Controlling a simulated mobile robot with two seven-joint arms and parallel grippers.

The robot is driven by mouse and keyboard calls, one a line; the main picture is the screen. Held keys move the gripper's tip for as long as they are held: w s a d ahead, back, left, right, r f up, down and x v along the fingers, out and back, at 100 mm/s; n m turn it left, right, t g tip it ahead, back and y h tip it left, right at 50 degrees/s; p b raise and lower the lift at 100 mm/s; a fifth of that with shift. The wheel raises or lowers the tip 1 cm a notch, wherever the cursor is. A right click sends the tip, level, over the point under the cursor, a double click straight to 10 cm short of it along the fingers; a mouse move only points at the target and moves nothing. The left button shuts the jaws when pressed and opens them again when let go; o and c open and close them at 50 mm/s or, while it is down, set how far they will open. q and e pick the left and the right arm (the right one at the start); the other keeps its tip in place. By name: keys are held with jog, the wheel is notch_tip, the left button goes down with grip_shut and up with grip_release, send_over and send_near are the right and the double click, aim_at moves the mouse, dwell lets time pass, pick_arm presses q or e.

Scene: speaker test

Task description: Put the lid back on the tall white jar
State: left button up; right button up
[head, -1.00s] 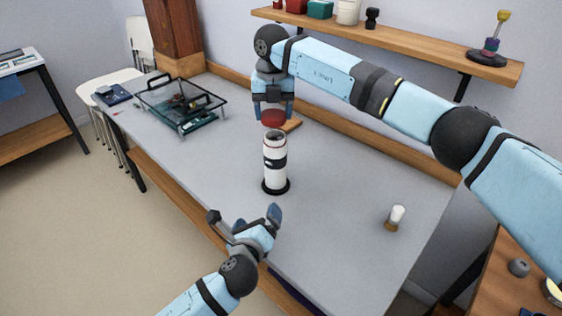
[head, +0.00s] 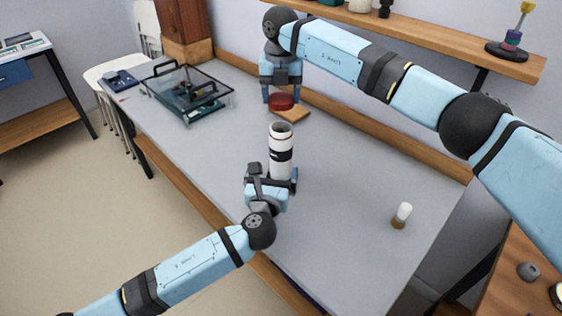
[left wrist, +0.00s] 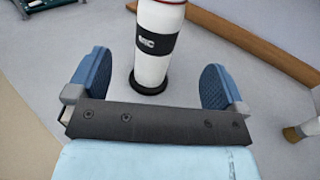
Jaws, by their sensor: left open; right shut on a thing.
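The tall white jar (head: 281,160) stands upright on the grey table, with a black band around its middle and an open top. It also shows in the left wrist view (left wrist: 154,68), on a dark round base. My left gripper (head: 272,180) is open, low at the near side of the jar. In the wrist view its two blue fingers (left wrist: 158,85) are spread to either side of the jar's lower part, with gaps.
A clear-sided case (head: 187,95) stands at the back left of the table (head: 340,190). A wall shelf (head: 440,40) runs above the back edge. The table between jar and bottle is clear.

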aim_at(279, 150)
pick_arm(q)
jog(key=w, duration=0.3)
jog(key=w+d, duration=0.1)
jog(key=w, duration=0.6)
jog(key=shift+w+d, duration=0.15)
jog(key=shift+d, duration=0.2)
jog(key=c, duration=1.4)
jog(key=shift+o, duration=0.2)
pick_arm(e)
jog(key=shift+f, duration=2.5)
jog(key=shift+f, duration=0.9)
jog(key=shift+f, duration=0.5)
